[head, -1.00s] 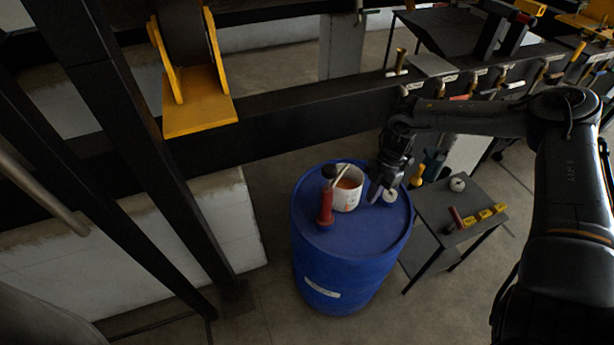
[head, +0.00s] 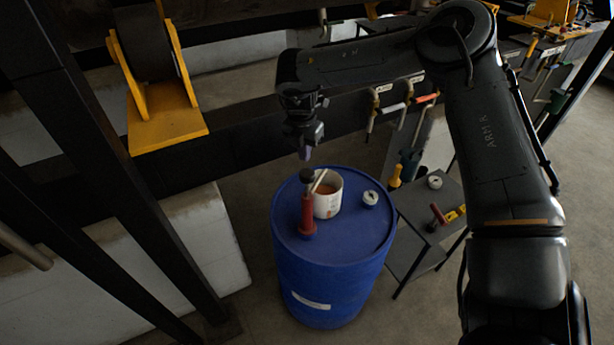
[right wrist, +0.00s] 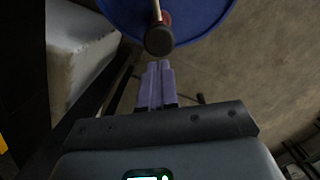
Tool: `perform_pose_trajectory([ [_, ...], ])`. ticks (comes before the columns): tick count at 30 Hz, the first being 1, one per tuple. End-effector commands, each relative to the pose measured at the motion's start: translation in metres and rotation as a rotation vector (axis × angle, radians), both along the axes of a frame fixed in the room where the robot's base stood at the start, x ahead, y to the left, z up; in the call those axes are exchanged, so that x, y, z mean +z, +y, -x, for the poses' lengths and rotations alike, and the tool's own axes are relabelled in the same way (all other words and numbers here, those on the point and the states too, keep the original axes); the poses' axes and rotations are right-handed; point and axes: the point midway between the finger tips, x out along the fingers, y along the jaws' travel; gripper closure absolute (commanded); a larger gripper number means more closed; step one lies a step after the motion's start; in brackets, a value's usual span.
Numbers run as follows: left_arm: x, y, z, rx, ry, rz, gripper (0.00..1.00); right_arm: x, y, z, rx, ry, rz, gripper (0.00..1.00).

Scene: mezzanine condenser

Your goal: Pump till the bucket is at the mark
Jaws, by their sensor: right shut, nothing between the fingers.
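A red hand pump (head: 307,212) with a black knob (head: 307,175) stands upright on the blue drum (head: 350,245). A pale spout runs from the pump's top over the white bucket (head: 329,203), which holds orange liquid; its mark cannot be made out. My right gripper (head: 305,154) is shut and empty, just above the pump's knob. In the right wrist view its purple fingers (right wrist: 157,84) are together, close to the black knob (right wrist: 159,40) and apparently not touching it. My left gripper is not in view.
A small white round object (head: 370,198) lies on the drum top right of the bucket. A grey side table (head: 415,205) with a red-handled tool (head: 438,215) and yellow pieces stands at right. A black beam (head: 240,130) runs behind the drum.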

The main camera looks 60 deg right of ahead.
Motion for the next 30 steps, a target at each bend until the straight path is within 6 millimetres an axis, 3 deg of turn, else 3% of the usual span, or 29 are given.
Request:
perform_pose_trajectory([
  [11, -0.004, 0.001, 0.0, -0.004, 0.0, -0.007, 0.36, -0.007, -0.001, 0.0, -0.001, 0.0, -0.001, 1.0],
  [30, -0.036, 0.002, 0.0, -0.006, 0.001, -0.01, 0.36, -0.065, -0.006, 0.0, 0.0, -0.001, -0.001, 1.0],
])
